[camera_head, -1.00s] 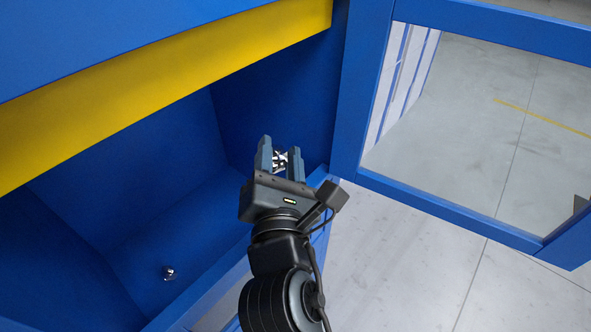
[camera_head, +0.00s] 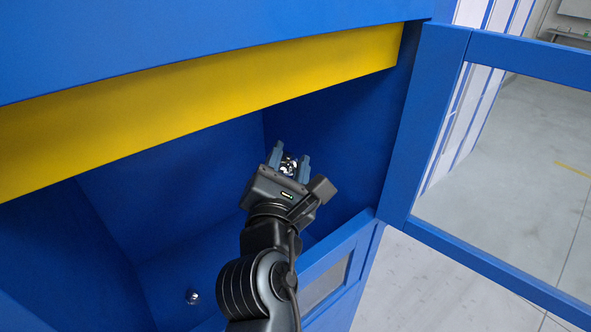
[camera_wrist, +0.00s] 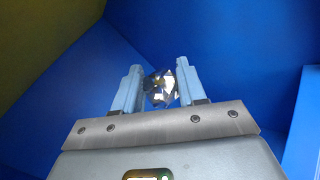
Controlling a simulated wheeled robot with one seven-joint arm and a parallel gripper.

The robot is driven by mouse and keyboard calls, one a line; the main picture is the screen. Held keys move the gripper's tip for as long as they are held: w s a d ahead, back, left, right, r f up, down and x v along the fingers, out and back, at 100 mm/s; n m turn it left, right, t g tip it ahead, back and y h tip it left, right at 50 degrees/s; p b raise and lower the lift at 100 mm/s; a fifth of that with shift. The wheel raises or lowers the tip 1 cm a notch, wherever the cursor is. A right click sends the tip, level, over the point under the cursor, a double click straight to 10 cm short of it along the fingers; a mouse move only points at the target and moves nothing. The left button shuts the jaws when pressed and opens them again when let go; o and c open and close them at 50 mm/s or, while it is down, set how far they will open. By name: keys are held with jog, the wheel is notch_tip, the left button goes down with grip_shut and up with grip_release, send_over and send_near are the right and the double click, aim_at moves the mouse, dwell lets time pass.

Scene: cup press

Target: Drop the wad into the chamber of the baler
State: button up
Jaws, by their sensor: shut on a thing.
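A shiny silver, crumpled wad (camera_head: 288,164) is between the fingers of my gripper (camera_head: 289,163). My gripper is shut on it, and the wad also shows between the two fingers in the wrist view (camera_wrist: 160,90). The baler is a blue machine with an open chamber (camera_head: 175,185) under a yellow bar. My gripper is inside or in front of the chamber opening, toward its right side wall; its exact depth is hard to tell. A second small silver piece (camera_head: 193,297) lies on the chamber floor at lower left.
The yellow bar (camera_head: 200,110) crosses above the opening. A blue framed door (camera_head: 455,150) stands open at the right. The chamber's low front wall (camera_head: 345,255) runs below my arm. Pale floor is clear beyond the door.

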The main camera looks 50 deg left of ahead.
jog(key=shift+a, duration=0.1)
jog(key=o, duration=1.1)
jog(key=v, duration=0.8)
jog(key=shift+w, duration=0.1)
